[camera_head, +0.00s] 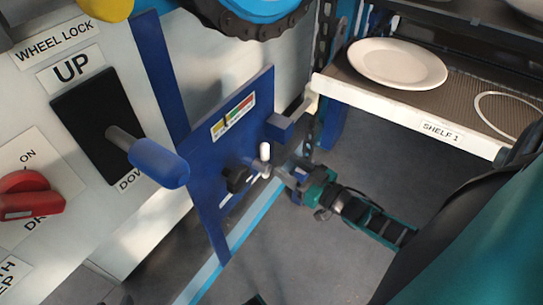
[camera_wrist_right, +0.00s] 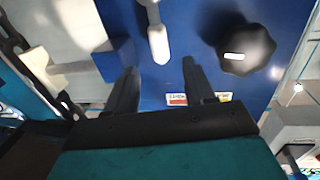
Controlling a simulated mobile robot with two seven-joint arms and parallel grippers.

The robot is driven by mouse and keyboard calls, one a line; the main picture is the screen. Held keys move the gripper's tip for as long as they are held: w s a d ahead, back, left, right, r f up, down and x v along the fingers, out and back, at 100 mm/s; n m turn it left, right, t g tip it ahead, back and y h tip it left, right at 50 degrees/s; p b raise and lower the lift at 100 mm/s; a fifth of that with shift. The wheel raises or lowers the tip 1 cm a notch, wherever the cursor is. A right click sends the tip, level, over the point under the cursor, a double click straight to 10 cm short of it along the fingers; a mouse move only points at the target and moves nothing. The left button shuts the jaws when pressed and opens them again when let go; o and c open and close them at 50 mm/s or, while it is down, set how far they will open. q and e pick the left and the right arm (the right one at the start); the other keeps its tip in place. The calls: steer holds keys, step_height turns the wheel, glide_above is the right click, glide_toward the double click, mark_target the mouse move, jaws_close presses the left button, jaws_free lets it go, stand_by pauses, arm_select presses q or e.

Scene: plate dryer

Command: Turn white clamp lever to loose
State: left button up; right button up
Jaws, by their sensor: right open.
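The white clamp lever (camera_head: 265,152) is a small white handle on the blue upright panel (camera_head: 205,165) in the head view. In the right wrist view the white lever (camera_wrist_right: 157,40) hangs from the top edge, its rounded tip just beyond and between my fingertips. My right gripper (camera_head: 282,172) is close to the lever from the right. In the wrist view the right gripper (camera_wrist_right: 159,72) shows two spread dark fingers with nothing between them. Whether a finger touches the lever cannot be told. My left gripper is not visible.
A black knob (camera_wrist_right: 246,50) sits right of the lever in the wrist view; a blue block (camera_wrist_right: 115,62) is on the left. A blue-handled wheel-lock lever (camera_head: 158,163) and red switch (camera_head: 30,196) stand left. Shelf 1 (camera_head: 460,110) holds a white plate (camera_head: 397,62).

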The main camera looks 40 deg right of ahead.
mark_target(268, 153)
steer(key=b+x, duration=0.1)
steer(key=x, duration=0.6)
steer(key=shift+s, duration=0.1)
jaws_close()
stand_by(0.3)
